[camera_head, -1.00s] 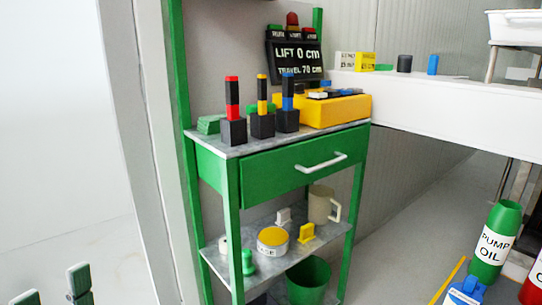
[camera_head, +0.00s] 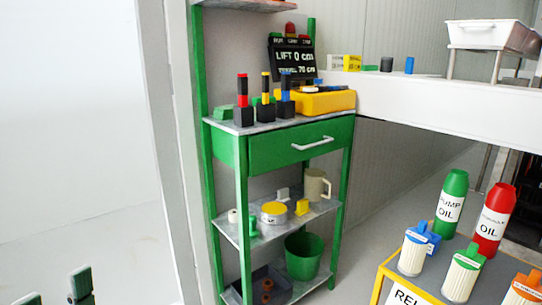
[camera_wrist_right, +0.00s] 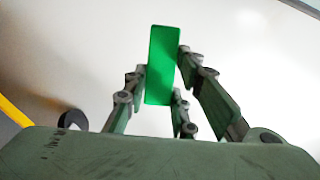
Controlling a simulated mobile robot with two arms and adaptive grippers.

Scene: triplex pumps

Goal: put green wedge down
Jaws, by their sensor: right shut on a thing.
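A green wedge (camera_wrist_right: 163,65) shows in the right wrist view as a flat, upright green block. My right gripper (camera_wrist_right: 162,88) is shut on it, with fingers on both sides. The surface behind it is pale and blurred, and I cannot tell how far off it is. The right gripper and this wedge are not in the head view. My left gripper (camera_head: 53,291) shows only its two fingertips at the lower left of the head view. They stand apart with nothing seen between them.
A green cabinet (camera_head: 300,145) bears black-based posts, a yellow box (camera_head: 325,102) and a green block (camera_head: 222,112). Its lower shelf (camera_head: 300,222) holds a mug (camera_head: 315,185) and small items. A yellow-edged cart (camera_head: 385,275) with bottles stands right. A white ledge (camera_head: 430,103) runs behind.

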